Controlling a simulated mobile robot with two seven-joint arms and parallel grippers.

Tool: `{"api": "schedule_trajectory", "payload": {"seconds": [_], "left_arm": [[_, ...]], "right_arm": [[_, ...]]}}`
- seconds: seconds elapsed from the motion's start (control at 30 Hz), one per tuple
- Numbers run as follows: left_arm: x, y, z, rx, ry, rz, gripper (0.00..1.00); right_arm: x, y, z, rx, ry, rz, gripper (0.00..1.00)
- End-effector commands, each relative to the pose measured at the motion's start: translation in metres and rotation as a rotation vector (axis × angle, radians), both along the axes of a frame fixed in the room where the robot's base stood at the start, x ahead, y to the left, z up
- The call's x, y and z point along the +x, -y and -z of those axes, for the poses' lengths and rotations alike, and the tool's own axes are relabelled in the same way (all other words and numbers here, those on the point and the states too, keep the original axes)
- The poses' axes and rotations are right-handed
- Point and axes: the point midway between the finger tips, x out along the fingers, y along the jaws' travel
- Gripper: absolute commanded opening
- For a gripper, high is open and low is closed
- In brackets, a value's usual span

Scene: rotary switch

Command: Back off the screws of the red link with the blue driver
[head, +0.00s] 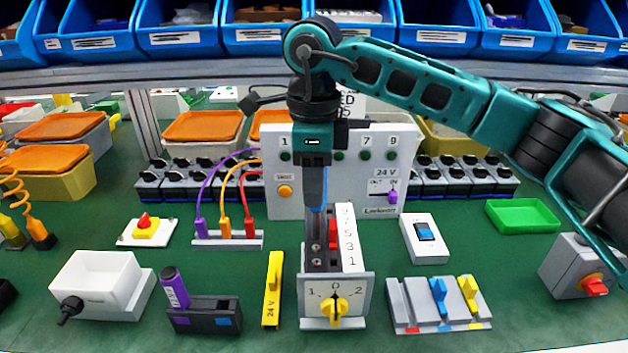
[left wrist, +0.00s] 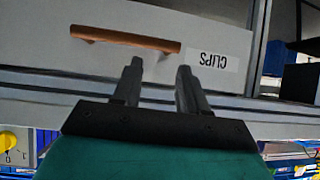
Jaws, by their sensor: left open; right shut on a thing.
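My right gripper (head: 315,190) comes down from above over the terminal strip (head: 316,262) behind the rotary switch (head: 336,302). It is shut on the blue driver (head: 326,192), of which only a thin blue edge shows beside the fingers. The driver's tip is hidden or too small to make out. The red link (head: 333,232) sits on the strip just below the fingers, beside the white number plate (head: 348,240). Some screw heads show on the strip; whether the driver touches one, I cannot tell. My left gripper (left wrist: 158,88) is open and empty in the left wrist view.
A holder (head: 205,316) with a purple driver (head: 174,288) stands at the front left. A yellow 24 V piece (head: 272,290) and a lever block (head: 438,318) flank the switch. The left wrist view shows a CLIPS drawer (left wrist: 225,35) with a wooden handle beyond the fingers.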

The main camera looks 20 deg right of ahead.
Motion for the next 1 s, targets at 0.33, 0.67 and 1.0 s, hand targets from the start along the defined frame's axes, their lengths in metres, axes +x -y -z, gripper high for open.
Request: {"api": "schedule_trajectory", "payload": {"seconds": [0.33,0.67,1.0], "left_arm": [[0.0001,-0.0001,0.0041,0.000,0.000,0.000,0.43],[0.0001,-0.0001,0.0049,0.000,0.000,0.000,0.43],[0.0000,-0.0001,0.0084,0.000,0.000,0.000,0.43]], "right_arm": [[-0.0012,0.0000,0.0008,-0.001,-0.001,-0.297,0.00],[-0.0013,0.0002,0.0011,-0.002,-0.001,-0.344,0.00],[-0.0027,0.0007,0.0010,-0.001,-0.003,-0.683,0.00]]}}
